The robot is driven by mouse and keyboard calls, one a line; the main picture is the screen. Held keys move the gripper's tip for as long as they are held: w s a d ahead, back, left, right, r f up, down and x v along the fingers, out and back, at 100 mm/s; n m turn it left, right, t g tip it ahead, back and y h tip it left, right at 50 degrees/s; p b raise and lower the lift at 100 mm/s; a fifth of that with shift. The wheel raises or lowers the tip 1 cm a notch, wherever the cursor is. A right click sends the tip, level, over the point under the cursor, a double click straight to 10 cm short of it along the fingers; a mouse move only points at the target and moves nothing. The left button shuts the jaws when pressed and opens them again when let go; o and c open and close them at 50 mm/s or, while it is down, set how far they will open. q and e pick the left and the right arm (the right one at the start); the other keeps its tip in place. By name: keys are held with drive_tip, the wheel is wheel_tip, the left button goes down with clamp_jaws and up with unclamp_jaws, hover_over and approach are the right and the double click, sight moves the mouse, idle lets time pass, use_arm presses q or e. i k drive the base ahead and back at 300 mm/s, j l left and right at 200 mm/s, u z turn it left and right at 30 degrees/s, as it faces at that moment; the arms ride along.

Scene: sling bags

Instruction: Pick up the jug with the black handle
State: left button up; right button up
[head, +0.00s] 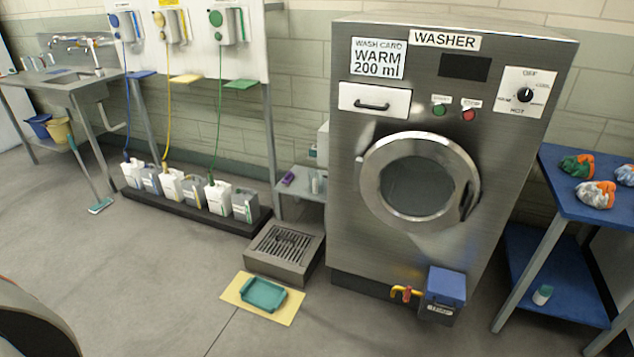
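I cannot make out a jug with a black handle in the head view. Several white and grey canisters stand in a row on a low black plinth (200,214) by the back wall, among them a white one (218,195) and a grey one (244,205) at the right end. Their handles are too small to tell apart. A white object (322,145) stands partly hidden behind the washer's left edge. Neither of my grippers is in view.
A steel washer (345,230) stands right of centre, with a blue box (443,290) at its front foot. A floor grate (280,250) and a teal tray (263,294) on a yellow mat (285,316) lie left of it. A blue table (568,196) stands right.

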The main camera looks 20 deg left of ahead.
sight(320, 183)
drive_tip(key=i+j, duration=0.25)
drive_tip(key=j, duration=0.3)
drive_tip(key=i+j+z, duration=0.1)
drive_tip(key=i+j, duration=0.15)
drive_tip(key=j, duration=0.3)
drive_tip(key=i+j, duration=0.2)
drive_tip(key=j, duration=0.35)
drive_tip(key=i+j+z, duration=0.1)
drive_tip(key=i+j, duration=0.15)
drive_tip(key=j, duration=0.3)
drive_tip(key=i+j, duration=0.2)
drive_tip(key=j, duration=0.4)
drive_tip(key=i+j, duration=0.2)
drive_tip(key=j, duration=0.35)
drive_tip(key=i+j+z, duration=0.1)
drive_tip(key=j, duration=0.5)
drive_tip(key=i+j, duration=0.3)
drive_tip(key=j, duration=0.3)
drive_tip(key=l+z, duration=0.05)
